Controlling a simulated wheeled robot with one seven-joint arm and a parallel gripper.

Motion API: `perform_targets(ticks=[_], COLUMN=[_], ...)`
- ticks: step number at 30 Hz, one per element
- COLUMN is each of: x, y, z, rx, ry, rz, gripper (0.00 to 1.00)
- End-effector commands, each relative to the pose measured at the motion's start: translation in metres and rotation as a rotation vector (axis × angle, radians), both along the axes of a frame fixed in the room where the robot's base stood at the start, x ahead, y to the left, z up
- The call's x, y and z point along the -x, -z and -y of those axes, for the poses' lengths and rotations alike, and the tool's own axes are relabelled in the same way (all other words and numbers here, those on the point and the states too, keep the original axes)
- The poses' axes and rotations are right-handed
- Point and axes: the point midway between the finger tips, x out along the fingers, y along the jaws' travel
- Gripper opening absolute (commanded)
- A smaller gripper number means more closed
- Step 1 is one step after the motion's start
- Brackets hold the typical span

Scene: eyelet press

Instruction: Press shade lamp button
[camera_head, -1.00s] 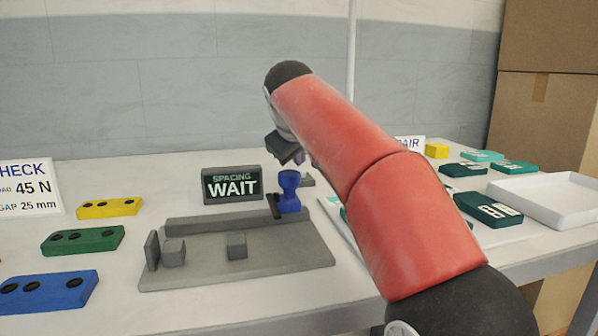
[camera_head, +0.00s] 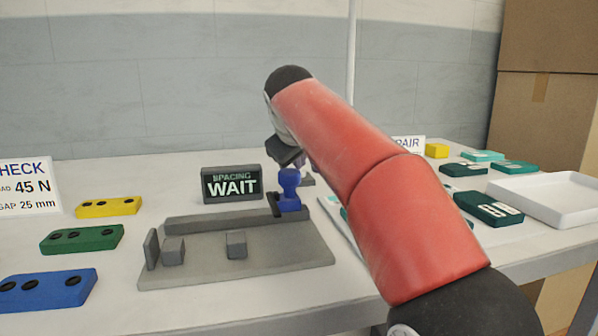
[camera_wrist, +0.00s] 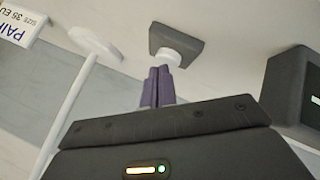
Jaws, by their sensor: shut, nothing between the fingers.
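The lamp button is a white round cap (camera_wrist: 178,57) on a dark square base (camera_wrist: 180,40), just beyond my fingertips in the wrist view. In the head view a small part of a grey base (camera_head: 308,181) shows beside the blue knob, mostly hidden by my arm. My gripper (camera_wrist: 158,70) has two purple fingers, shut together and empty. Their tips overlap the cap's near edge in the picture; I cannot tell whether they touch it.
A "SPACING WAIT" display (camera_head: 232,184) stands behind the grey fixture (camera_head: 290,258), with a blue knob (camera_head: 289,182) at its right end. Yellow, green and blue blocks (camera_head: 82,239) lie left. A white tray (camera_head: 550,198) and teal pieces (camera_head: 488,208) lie right.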

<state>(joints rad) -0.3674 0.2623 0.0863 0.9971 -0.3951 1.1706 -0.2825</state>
Motion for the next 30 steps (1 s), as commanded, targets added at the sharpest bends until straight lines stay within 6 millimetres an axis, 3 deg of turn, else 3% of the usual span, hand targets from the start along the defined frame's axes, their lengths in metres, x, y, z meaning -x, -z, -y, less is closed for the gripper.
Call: perform_targets(ticks=[19, 30], x=[0.000, 0.000], y=[0.004, -0.010], z=[0.000, 0.000], rx=[0.000, 0.000], ry=[0.000, 0.000], rz=[0.000, 0.000], gripper=[0.00, 0.00])
